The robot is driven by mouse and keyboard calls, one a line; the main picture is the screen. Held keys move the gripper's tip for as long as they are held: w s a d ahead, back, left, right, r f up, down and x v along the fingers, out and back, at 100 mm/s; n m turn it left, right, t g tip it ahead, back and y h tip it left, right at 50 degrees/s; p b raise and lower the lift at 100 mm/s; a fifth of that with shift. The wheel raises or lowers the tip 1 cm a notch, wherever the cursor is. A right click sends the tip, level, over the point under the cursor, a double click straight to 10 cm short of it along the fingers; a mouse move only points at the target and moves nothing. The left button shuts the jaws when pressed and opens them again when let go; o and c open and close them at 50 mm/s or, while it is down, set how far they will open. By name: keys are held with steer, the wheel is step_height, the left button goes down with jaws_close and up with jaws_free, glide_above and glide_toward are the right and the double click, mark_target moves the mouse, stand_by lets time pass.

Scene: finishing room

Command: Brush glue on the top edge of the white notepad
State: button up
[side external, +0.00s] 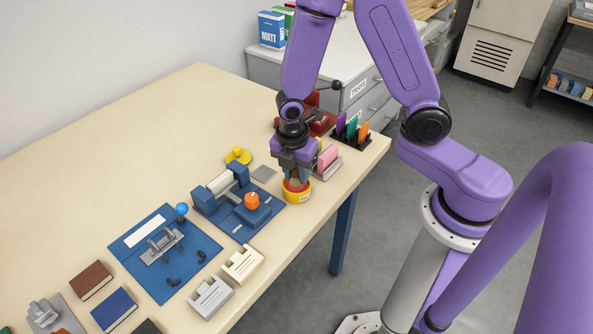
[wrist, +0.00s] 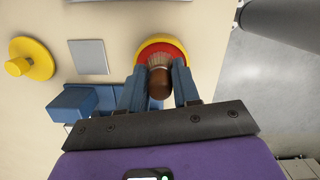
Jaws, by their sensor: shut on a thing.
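My gripper (side external: 297,178) points down over the yellow glue pot (side external: 297,195) near the table's right edge. In the wrist view my gripper (wrist: 158,78) is shut on a brush with a brown rounded handle (wrist: 159,86). Its pale bristles (wrist: 160,58) are over or in the pot's red inside; I cannot tell how deep. The pot's yellow rim (wrist: 160,38) shows beyond them. A white pad-like piece (side external: 220,184) lies between the blue blocks of a press (side external: 238,172); I cannot tell for certain that it is the notepad.
An orange knob (side external: 252,201) stands on the press base. A yellow knobbed disc (side external: 238,156) and a grey square plate (side external: 264,173) lie nearby. A holder with a pink pad (side external: 328,157) stands close behind my gripper. A blue board (side external: 190,270) and books (side external: 91,280) are left.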

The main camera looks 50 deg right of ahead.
steer(key=shift+r, duration=3.45)
steer(key=shift+d, duration=0.1)
